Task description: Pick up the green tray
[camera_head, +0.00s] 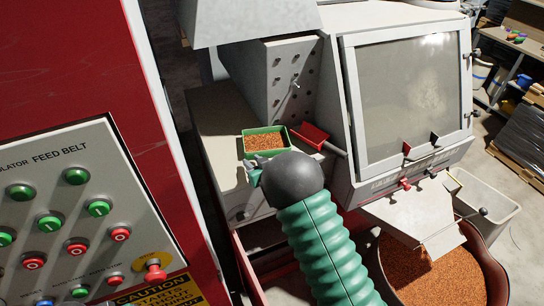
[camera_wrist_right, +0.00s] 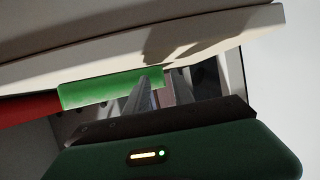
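The green tray (camera_head: 265,153) is a small rectangular tray holding brown-orange granules. It sits on the pale ledge of the grey machine in the head view. In the right wrist view, one side of the green tray (camera_wrist_right: 105,89) shows as a long green strip. My right gripper (camera_head: 256,166) is at the tray's near edge, partly hidden by my dark round wrist. Its grey fingers (camera_wrist_right: 148,95) overlap the tray's end in the wrist view; I cannot tell whether they touch or grip it. My left gripper is not in view.
A grey perforated panel (camera_head: 285,75) rises behind. A control panel (camera_head: 65,215) on a red cabinet stands at the left. A large bin of granules (camera_head: 490,265) is at the lower right.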

